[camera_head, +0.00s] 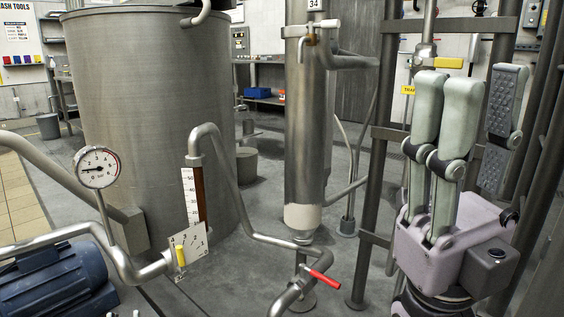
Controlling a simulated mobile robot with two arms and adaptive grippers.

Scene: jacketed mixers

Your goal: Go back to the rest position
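One gripper (480,90) of mine is in view, at the right side of the head view; I take it for my right one. It has a pale lilac palm block and grey-green fingers pointing up. Two fingers stand on the left, and a finger with dark textured pads stands on the right. A gap shows between them, and nothing is held in it. Its wrist runs out at the bottom edge. It appears in front of dark metal frame posts (377,150); whether it touches them cannot be told. My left gripper is not in view.
A large steel tank (150,110) stands left, with a pressure gauge (97,167) and pipes before it. A jacketed column (308,130) stands mid-view. A red-handled valve (322,278) sits low in front. A blue motor (50,285) is bottom left. Grey floor (265,205) shows between.

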